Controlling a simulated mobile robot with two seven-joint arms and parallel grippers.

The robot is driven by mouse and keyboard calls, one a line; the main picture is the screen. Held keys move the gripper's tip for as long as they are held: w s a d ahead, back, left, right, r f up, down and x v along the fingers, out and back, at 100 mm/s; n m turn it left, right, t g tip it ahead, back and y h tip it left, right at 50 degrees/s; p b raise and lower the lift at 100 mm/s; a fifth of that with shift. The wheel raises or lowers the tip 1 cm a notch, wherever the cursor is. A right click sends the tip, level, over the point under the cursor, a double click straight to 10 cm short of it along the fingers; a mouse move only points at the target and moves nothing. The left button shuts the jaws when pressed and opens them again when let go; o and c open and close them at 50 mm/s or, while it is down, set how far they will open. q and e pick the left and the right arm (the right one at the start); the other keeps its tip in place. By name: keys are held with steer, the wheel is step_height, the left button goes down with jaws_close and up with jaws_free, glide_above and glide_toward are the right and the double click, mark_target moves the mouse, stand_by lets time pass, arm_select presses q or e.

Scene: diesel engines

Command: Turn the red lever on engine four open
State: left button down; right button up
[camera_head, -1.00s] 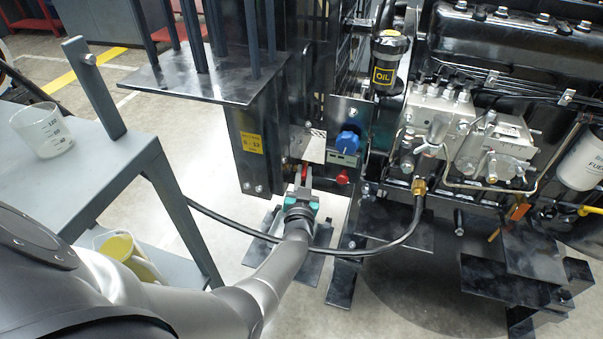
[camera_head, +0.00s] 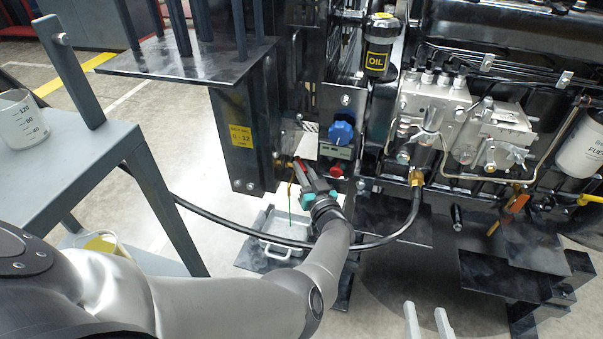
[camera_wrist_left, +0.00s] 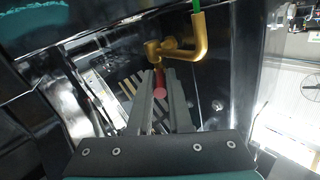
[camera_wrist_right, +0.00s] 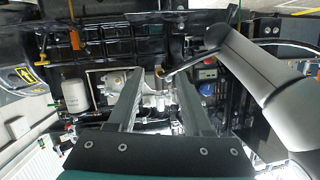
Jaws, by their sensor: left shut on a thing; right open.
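The red lever (camera_wrist_left: 159,84) sits on a brass valve (camera_wrist_left: 190,45) low on the engine, seen in the left wrist view. My left gripper (camera_head: 296,165) is shut on the lever, which shows between its fingers. In the head view the gripper hides most of the lever. My right gripper (camera_head: 427,316) is open and empty at the bottom of the head view, apart from the engine.
A blue knob (camera_head: 341,132) and a red knob (camera_head: 336,170) are just right of the left gripper. A black hose (camera_head: 400,232) loops past my left wrist. A grey cart (camera_head: 110,160) with a measuring jug (camera_head: 21,119) stands at the left.

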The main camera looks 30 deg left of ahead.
arm_select(q)
steer(key=shift+w+d+n+g+y+b, duration=0.15)
steer(key=shift+n+g+y+b, duration=0.25)
steer(key=shift+n+g+b, duration=0.1)
arm_select(e)
steer(key=shift+s+a+r+m+t+y, duration=0.2)
steer(key=shift+s+a+r+t, duration=0.15)
steer(key=shift+t, duration=0.25)
steer(key=shift+s+a+r+m+t+y, duration=0.1)
steer(key=shift+s+a+r+t+y, duration=0.1)
steer(key=shift+r+t, duration=0.3)
arm_select(q)
steer(key=c, duration=1.1)
jaws_free()
arm_select(e)
steer(key=shift+f, duration=0.1)
